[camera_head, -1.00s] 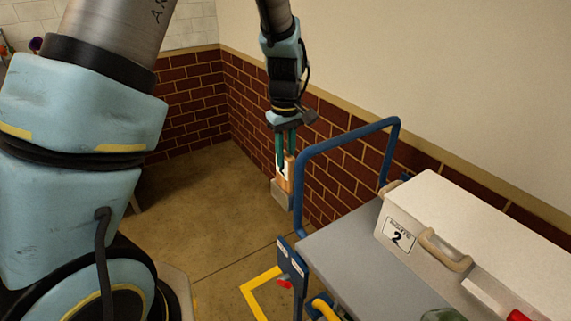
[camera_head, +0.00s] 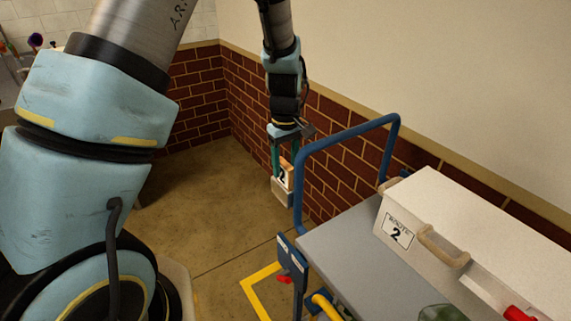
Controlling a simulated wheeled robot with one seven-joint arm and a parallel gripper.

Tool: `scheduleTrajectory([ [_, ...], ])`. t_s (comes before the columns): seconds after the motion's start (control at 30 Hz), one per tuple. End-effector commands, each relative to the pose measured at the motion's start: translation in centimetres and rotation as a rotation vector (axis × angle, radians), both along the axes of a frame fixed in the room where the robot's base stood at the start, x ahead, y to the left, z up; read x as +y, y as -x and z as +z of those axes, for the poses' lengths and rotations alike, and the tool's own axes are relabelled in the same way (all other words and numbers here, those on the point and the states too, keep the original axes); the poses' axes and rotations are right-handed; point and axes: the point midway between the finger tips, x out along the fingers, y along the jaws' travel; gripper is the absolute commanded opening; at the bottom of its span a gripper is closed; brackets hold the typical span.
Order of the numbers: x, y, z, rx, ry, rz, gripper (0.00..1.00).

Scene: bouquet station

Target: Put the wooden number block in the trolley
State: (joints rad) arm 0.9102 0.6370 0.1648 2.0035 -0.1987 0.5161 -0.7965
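The wooden number block (camera_head: 284,179) is a small tan block with a white face and a dark digit, partly hidden by the fingers. My gripper (camera_head: 284,163) has green fingers and is shut on the block, holding it in the air left of the trolley's blue handle. The trolley (camera_head: 322,246) has a grey deck and a blue tubular handle, at the lower right. The block appears just outside the handle, not over the deck.
A white case (camera_head: 470,240) with a label reading 2 and a tan handle stands on the deck. A green object (camera_head: 440,313) and a red item (camera_head: 518,314) show at the lower edge. A brick wall (camera_head: 340,172) runs behind. The deck's left part is bare.

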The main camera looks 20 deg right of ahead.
Motion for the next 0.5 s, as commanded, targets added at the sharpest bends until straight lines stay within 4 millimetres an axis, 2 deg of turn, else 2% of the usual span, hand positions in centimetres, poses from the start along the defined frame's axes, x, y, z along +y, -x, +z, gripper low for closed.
scheduleTrajectory([
  [0.3, -0.1, 0.0, 0.6, -0.001, 0.002, 0.0, 0.54],
  [0.5, -0.1, -0.1, 3.9, -0.005, 0.005, -0.001, 0.54],
])
